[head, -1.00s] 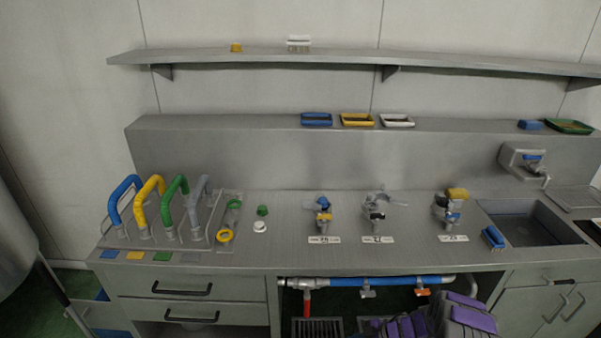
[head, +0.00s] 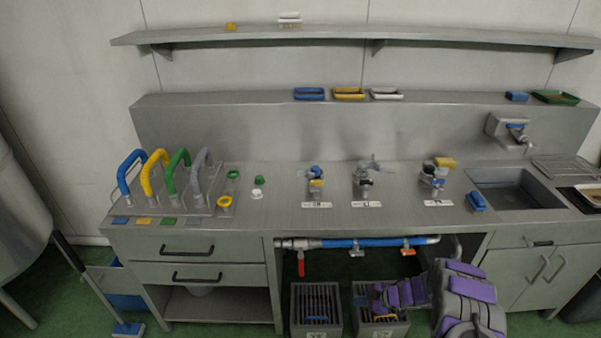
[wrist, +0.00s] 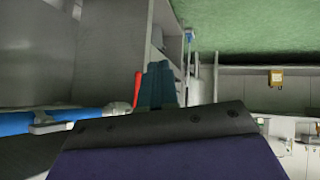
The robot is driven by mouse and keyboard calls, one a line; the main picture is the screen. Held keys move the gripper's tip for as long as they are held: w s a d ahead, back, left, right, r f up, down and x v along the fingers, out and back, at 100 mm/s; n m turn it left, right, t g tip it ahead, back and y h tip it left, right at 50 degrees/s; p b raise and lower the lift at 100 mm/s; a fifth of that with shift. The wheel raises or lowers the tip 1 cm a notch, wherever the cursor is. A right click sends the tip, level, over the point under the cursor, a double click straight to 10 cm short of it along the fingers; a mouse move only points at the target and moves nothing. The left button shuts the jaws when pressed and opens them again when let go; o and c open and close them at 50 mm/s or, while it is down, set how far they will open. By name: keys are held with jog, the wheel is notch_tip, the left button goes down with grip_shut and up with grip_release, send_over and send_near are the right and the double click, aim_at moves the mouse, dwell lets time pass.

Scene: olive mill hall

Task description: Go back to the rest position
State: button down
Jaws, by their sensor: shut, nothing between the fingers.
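My gripper (head: 374,298) is under the bench front, in front of the open bay, at the end of my purple and grey arm. In the wrist view its fingers (wrist: 159,85) are together with nothing between them. It is apart from the blue pipe (head: 375,243), which runs above it in the head view and also shows at left in the wrist view (wrist: 65,118). The red valve handle (head: 301,264) hangs to its left and also shows in the wrist view (wrist: 137,86). A grey crate (head: 385,332) stands on the floor below the gripper.
A second grey crate (head: 297,318) stands to the left. The steel worktop (head: 400,214) overhangs my gripper, with several valves on it and a sink (head: 515,196) at right. A cabinet (head: 540,262) stands right of my arm.

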jog(key=w+d+r+m+t+h, duration=0.2)
jog(key=w+d+r+h, duration=0.25)
jog(key=r, duration=0.55)
jog(key=w+d+r+m+t+h, duration=0.2)
jog(key=w+d+r+h, duration=0.15)
jog(key=w+r, duration=0.4)
jog(key=s+d+r+m+h, duration=0.25)
jog(key=s+r, duration=0.25)
jog(key=r, duration=0.4)
jog(key=s+d+r+m+h, duration=0.2)
jog(key=s+r+m+h, duration=0.15)
jog(key=r, duration=0.65)
jog(key=s+a+r+m+g, duration=0.2)
jog(key=s+r, duration=0.1)
jog(key=s, duration=0.7)
jog(key=s+a+r+m+g, duration=0.2)
jog(key=s+r+g, duration=0.15)
jog(key=s, duration=0.55)
jog(key=s+a+g+y, duration=0.1)
jog(key=s+a, duration=0.4)
jog(key=s, duration=0.4)
jog(key=s+a+m+g+y, duration=0.1)
jog(key=s+a+g+y, duration=0.1)
jog(key=s+a, duration=0.4)
jog(key=s+a+r+m+g+y, duration=0.1)
jog(key=s+a, duration=0.4)
jog(key=s, duration=0.8)
jog(key=shift+s+a+y, duration=0.25)
jog(key=shift+y, duration=0.35)
